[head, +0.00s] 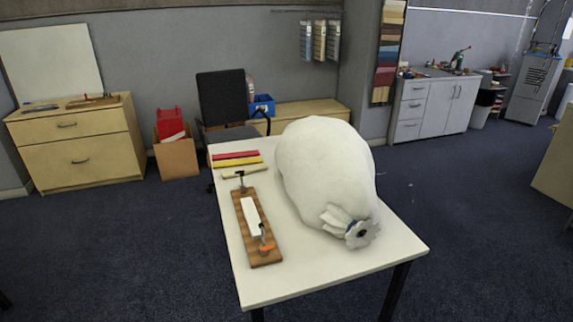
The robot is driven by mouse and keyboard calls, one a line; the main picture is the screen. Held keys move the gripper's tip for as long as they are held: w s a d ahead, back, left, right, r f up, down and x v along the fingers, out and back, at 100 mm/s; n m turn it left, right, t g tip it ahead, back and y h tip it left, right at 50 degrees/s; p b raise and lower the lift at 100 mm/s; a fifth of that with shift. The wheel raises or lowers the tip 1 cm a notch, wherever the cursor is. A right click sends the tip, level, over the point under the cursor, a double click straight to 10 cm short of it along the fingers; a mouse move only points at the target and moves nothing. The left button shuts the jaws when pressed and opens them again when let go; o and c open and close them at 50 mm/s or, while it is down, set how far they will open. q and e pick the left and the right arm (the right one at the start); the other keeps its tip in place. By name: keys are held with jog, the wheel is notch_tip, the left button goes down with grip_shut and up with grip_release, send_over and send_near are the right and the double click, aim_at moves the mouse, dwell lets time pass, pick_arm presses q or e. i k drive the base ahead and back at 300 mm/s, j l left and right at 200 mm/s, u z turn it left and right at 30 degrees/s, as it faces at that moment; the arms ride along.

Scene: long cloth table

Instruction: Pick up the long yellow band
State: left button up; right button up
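The long yellow band (237,161) lies flat across the far left end of the white table (300,285). A red band (236,154) lies just behind it, and a pale cream band (245,172) lies just in front of it. The three lie roughly parallel, close together. Neither of my grippers shows in the head view.
A large white stuffed bag (325,175) with a tied end fills the table's right side. A wooden board (246,213) with clamps and a white strip lies at the left, in front of the bands. A black chair (222,100) stands behind the table. The dark floor around its near side is clear.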

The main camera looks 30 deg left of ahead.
aim_at(221, 165)
jog(key=i+j+z, duration=0.25)
jog(key=j, duration=0.2)
jog(key=j+z, duration=0.25)
jog(key=j, duration=0.2)
jog(key=j+z, duration=0.25)
jog(key=j, duration=0.2)
jog(key=i+j, duration=0.1)
jog(key=j, duration=1.9)
jog(key=i+j, duration=0.15)
jog(key=j, duration=0.85)
